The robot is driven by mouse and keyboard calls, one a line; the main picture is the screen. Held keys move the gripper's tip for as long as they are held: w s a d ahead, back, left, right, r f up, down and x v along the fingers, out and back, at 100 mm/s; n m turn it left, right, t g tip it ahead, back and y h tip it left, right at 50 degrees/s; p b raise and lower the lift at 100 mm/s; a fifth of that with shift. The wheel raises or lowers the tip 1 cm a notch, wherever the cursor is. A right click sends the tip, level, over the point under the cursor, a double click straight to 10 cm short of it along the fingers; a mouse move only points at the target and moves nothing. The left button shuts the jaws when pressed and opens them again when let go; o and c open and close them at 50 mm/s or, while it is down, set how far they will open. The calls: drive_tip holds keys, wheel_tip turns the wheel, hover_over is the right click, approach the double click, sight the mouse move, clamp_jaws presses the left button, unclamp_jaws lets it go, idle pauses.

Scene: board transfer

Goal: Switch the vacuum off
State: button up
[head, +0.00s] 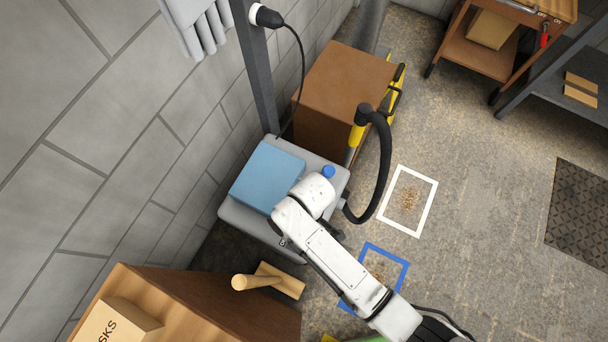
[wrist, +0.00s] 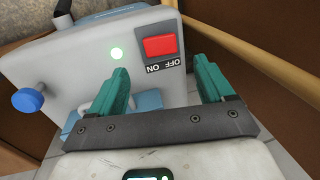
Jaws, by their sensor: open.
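The vacuum is a grey box with a light-blue top (head: 268,176), standing by the wall in the head view. In the wrist view its grey panel (wrist: 75,75) carries a red switch (wrist: 160,46), with upside-down OFF and ON lettering below it, OFF at the right and ON at the left. A small green light (wrist: 117,53) glows left of the switch. My gripper (wrist: 161,66) is open and empty, its two teal fingers pointing at the panel, tips just below the switch and to either side. Contact cannot be told. In the head view my arm hides the gripper and switch.
A black hose (head: 384,165) loops right of the vacuum. A blue knob (head: 328,172) sticks up from it. A brown box (head: 343,88) stands behind, and a wooden cabinet (head: 220,300) in front. The floor is open around the white floor frame (head: 424,222) and blue frame (head: 400,268).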

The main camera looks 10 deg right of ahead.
drive_tip(key=f, duration=0.5)
drive_tip(key=s+a+f+b, duration=0.1)
drive_tip(key=f, duration=0.1)
drive_tip(key=shift+s+f, duration=0.1)
drive_tip(key=shift+f, duration=0.3)
drive_tip(key=shift+c, duration=0.5)
